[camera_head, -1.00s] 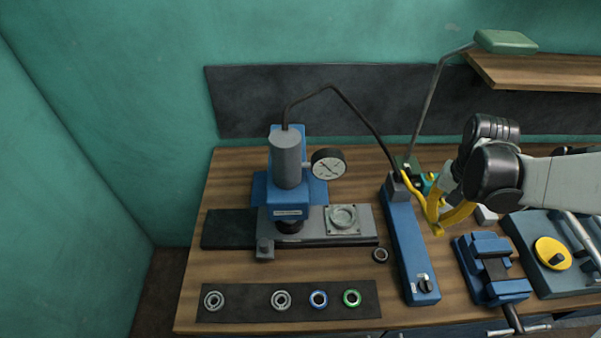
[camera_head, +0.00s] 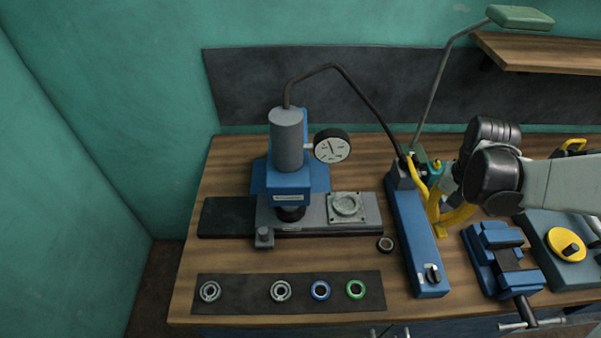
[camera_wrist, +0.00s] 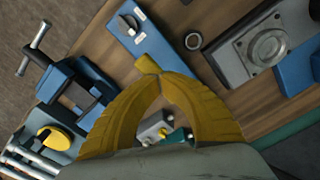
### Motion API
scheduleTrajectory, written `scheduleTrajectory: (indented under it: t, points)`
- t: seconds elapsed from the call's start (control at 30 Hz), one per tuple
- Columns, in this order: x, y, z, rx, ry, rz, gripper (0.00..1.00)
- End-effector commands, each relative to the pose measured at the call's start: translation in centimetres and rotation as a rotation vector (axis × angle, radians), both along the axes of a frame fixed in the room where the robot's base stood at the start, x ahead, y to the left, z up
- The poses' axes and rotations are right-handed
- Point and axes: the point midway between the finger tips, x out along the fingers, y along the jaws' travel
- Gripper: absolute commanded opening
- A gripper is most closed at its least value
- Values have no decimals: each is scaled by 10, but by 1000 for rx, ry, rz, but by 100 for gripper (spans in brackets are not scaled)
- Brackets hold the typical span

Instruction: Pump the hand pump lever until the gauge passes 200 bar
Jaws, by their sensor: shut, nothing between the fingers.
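The hand pump (camera_head: 412,235) is a long blue body with a dark knob at its near end; its knob end also shows in the wrist view (camera_wrist: 150,45). A yellow bar that looks like its lever (camera_head: 417,178) rises by the pump's far end, partly hidden by my fingers. My gripper (camera_head: 438,226) has yellow fingers and is at the pump's right side, beside the lever. In the wrist view the fingertips (camera_wrist: 150,78) meet, with a short yellow end (camera_wrist: 147,63) just past them; contact is unclear. The round gauge (camera_head: 332,146) is on the press; its figures are too small to read.
A blue press (camera_head: 287,165) stands left, joined by a black hose (camera_head: 357,95) to the pump. A blue vise (camera_head: 497,258) is close on the right. Several rings lie on a dark mat (camera_head: 250,300) in front. A lamp (camera_head: 519,17) hangs above.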

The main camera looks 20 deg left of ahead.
Motion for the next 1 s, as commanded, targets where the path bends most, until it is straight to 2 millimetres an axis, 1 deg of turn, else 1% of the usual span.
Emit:
scheduleTrajectory:
  t: [0.03, 0.3, 0.47, 0.57, 0.7, 1.0]
  points:
    - [0, 0, -12, 1, -1, 0, 0]
    - [0, 0, -47, 1, -1, 0, 0]
    - [0, 0, -35, 1, -1, 0, 0]
    - [0, 0, -22, 0, -1, 0, 0]
    - [0, 0, 4, 0, -1, 0, 0]
    - [1, 1, 56, 0, 0, 0, 0]
